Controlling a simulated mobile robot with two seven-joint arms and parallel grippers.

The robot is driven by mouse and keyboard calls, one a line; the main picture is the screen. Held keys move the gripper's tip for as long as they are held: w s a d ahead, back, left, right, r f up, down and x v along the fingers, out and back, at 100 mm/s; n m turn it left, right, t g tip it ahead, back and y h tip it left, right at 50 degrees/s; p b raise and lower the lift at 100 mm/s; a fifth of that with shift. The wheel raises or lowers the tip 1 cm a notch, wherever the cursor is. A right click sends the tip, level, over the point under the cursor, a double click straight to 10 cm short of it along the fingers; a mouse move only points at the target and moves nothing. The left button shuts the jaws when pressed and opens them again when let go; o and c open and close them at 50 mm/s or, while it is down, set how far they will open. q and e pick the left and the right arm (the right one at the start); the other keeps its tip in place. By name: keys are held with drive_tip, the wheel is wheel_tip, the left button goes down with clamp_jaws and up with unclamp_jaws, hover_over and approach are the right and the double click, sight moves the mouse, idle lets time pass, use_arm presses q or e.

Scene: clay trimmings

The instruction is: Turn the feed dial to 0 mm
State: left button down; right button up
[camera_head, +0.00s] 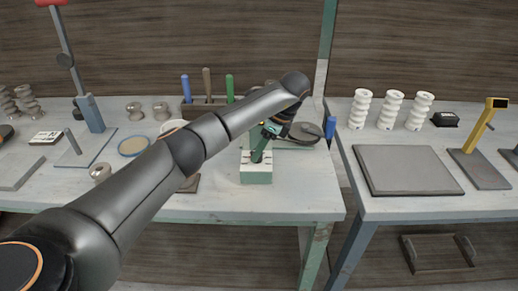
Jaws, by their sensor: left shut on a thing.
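A small green and white box (256,176) stands near the front edge of the left bench, with small dark and reddish marks on its top. My left arm comes in from the left and bends down over this box. My left gripper (260,152) points down at the box's top and is shut on a green part there, which I take to be the feed dial. The gripper and wrist hide most of the dial, and its setting is too small to read. My right gripper is out of view.
Behind the box stand a tool rack (205,110) with upright handles and a dark round piece (303,134). A green post (325,60) rises behind the benches. The right bench holds a grey slab (405,170), white spools (391,110) and a yellow stand (482,128). The bench front beside the box is clear.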

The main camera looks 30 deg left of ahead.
use_arm(q)
drive_tip(key=shift+w+n+g+h, duration=0.15)
drive_tip(key=shift+n+g, duration=0.15)
drive_tip(key=shift+n, duration=0.5)
drive_tip(key=shift+n+g+h, duration=0.15)
drive_tip(key=shift+n+g, duration=0.15)
drive_tip(key=shift+n, duration=0.5)
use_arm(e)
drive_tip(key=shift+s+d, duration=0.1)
use_arm(q)
drive_tip(key=shift+c, duration=2.2)
unclamp_jaws()
drive_tip(key=shift+r, duration=0.1)
